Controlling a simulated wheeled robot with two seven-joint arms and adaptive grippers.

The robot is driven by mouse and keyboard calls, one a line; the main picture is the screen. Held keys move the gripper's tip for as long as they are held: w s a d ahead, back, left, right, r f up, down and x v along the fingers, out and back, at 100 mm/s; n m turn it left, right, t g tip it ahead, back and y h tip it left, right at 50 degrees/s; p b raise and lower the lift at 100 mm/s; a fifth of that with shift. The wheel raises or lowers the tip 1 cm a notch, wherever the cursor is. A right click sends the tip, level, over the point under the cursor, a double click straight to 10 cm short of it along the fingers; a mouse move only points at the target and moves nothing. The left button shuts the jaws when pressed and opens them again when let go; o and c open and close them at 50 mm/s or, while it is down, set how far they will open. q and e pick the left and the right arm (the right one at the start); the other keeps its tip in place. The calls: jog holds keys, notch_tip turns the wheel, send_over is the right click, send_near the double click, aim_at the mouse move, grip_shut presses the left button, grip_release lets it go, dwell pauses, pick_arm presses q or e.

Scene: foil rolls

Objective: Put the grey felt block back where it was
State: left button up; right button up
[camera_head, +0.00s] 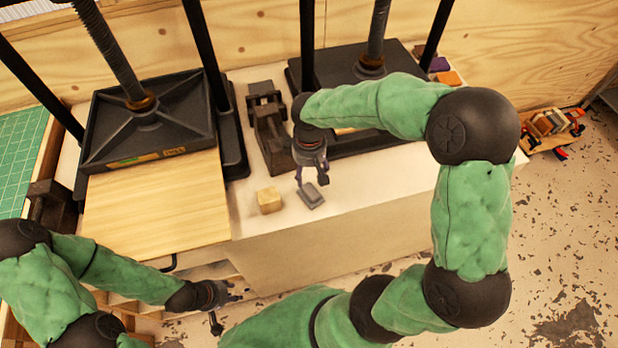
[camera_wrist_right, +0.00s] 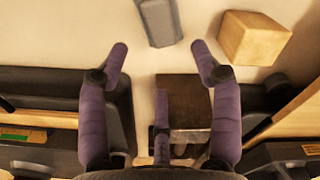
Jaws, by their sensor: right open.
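The grey felt block (camera_head: 311,196) lies on the white tabletop near its front edge. It also shows in the right wrist view (camera_wrist_right: 160,22), just beyond my fingertips and roughly centred between them. My right gripper (camera_head: 311,180) is open and empty, close to the block; its purple fingers are spread apart in the right wrist view (camera_wrist_right: 158,48). I cannot tell exactly how high the fingertips are above the table. My left gripper (camera_head: 228,308) is low in front of the table, with its fingers apart and nothing visible between them.
A pale wooden block (camera_head: 268,200) stands just left of the felt block. Two black presses (camera_head: 150,120) stand behind, with a dark metal tool (camera_head: 268,125) between them. A wooden board (camera_head: 155,205) lies at the left. The white tabletop (camera_head: 365,180) right of the felt block is clear.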

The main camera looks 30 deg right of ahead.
jog(key=shift+r, duration=1.85)
